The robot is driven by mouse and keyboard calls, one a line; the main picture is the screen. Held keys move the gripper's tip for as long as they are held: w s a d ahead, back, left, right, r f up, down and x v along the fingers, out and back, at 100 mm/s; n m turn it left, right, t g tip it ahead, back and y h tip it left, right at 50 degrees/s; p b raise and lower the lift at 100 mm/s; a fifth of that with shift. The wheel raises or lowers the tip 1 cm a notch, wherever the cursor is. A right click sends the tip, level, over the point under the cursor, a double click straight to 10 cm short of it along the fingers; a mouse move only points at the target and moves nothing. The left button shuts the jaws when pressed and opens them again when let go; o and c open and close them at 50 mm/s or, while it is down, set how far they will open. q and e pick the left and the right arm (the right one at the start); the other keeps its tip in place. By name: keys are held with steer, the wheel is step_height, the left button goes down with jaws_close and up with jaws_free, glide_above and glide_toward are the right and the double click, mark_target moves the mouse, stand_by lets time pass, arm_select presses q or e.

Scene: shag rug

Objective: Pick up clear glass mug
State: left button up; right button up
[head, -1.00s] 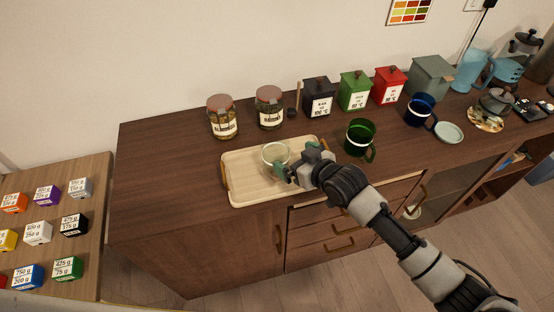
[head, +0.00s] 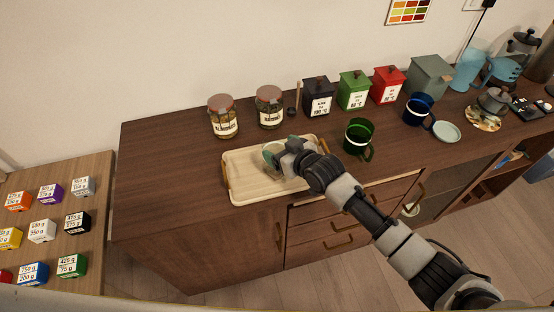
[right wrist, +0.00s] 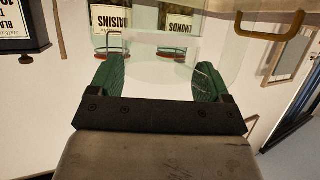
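The clear glass mug (head: 270,148) stands on the light wooden tray (head: 245,188) on the dark sideboard. My right gripper (head: 279,156) is at the mug and hides much of it in the head view. In the right wrist view, the two green finger pads of my right gripper (right wrist: 158,80) are wide apart, with the mug's clear glass (right wrist: 160,68) between and in front of them. Whether the pads touch the glass is hard to tell. My left gripper is not in view.
A green mug (head: 358,137) stands right of the tray, with a blue mug (head: 418,109) farther right. Two labelled jars (head: 223,116) (head: 269,107) and several canisters (head: 354,91) line the back. The sideboard top left of the tray is clear.

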steer(key=c, duration=0.6)
steer(key=shift+r, duration=0.1)
